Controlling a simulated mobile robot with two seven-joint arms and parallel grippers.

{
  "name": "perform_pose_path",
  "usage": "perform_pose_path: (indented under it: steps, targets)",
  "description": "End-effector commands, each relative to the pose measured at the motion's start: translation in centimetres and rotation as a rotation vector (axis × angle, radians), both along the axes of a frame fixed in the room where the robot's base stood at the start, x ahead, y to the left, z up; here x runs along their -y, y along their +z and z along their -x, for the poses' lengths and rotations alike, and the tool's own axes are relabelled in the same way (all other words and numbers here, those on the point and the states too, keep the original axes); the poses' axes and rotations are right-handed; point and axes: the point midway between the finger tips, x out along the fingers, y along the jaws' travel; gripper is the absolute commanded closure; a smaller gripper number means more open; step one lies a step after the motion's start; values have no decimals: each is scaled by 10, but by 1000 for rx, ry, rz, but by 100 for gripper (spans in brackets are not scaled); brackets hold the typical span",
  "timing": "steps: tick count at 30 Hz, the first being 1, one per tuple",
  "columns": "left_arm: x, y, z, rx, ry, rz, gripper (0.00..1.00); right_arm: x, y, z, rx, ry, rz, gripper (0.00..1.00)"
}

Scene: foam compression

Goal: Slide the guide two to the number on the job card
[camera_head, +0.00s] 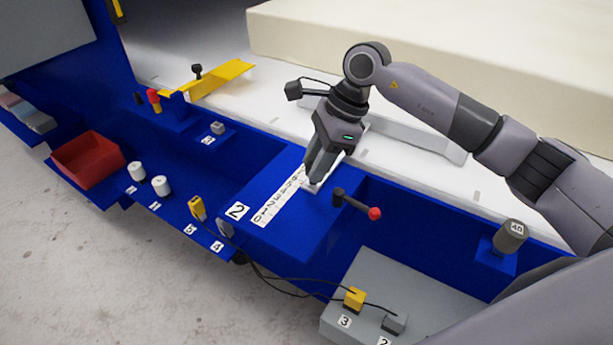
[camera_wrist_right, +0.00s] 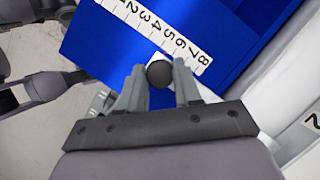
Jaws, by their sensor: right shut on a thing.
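My right gripper (camera_head: 314,182) is over the blue block marked 2 (camera_head: 237,211), at the far end of its white number scale (camera_head: 277,205). In the right wrist view, its two fingers (camera_wrist_right: 158,88) stand on either side of a round black knob (camera_wrist_right: 158,73), shut on it. The knob sits by a white piece (camera_wrist_right: 158,57) beside the scale, around 6 to 7; the exact reading is unclear. I take this as guide two's handle. A grey rail (camera_head: 430,140) lies on the white surface behind. No readable job card shows. My left gripper is not in view.
A black lever with a red knob (camera_head: 374,213) stands just right of the scale. A yellow guide (camera_head: 222,80), a red bin (camera_head: 87,160) and white cylinders (camera_head: 161,186) are to the left. A grey box (camera_head: 365,270) with cables is in front. A large cream block (camera_head: 480,60) lies behind.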

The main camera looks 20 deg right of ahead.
Motion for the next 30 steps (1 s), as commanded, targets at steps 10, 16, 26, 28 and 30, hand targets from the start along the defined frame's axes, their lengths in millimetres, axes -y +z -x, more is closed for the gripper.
perform_pose_path:
  steps: [10, 16, 26, 28, 30]
  targets:
    - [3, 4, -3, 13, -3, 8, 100, 5, 1, -4, 2, -3, -2, 100]
    - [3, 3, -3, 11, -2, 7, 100, 4, 1, -4, 1, -3, -2, 44]
    - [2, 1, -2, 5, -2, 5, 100, 5, 3, -3, 1, -1, -2, 43]
    - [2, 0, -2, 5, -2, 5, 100, 8, 8, -3, 0, -2, -2, 43]
    - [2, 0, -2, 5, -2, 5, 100, 11, 18, -3, 4, -2, -2, 43]
